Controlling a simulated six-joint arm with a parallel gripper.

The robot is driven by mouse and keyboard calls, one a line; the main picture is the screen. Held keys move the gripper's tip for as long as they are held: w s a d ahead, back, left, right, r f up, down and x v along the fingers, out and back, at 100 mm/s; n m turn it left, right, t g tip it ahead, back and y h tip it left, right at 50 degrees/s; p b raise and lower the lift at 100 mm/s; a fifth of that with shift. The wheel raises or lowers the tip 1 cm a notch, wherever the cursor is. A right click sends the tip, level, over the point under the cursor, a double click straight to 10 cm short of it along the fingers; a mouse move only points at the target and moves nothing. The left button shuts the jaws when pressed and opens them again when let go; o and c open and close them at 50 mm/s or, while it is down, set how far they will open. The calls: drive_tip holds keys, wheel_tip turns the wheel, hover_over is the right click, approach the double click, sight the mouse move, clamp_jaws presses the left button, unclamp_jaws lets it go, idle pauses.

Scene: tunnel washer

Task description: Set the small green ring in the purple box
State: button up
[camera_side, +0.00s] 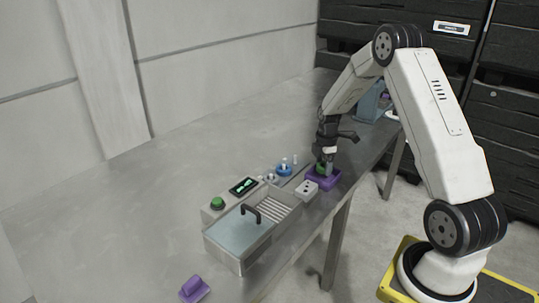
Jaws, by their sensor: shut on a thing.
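The purple box (332,182) is a small open tray near the table's front edge, right of the middle. My gripper (326,168) points down over it, with its fingertips at or just inside the box's opening. It is shut on the small green ring (320,168), of which only a bit of green shows at the fingertips. The fingers hide most of the ring, and I cannot tell whether it touches the box floor.
A white block (309,189) and a blue ring on a peg (284,170) are close by. A purple piece (195,289) lies at front. The table's left is bare.

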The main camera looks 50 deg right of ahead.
idle(0.4)
drive_tip(key=o, duration=1.2)
drive_tip(key=shift+r, duration=3.7)
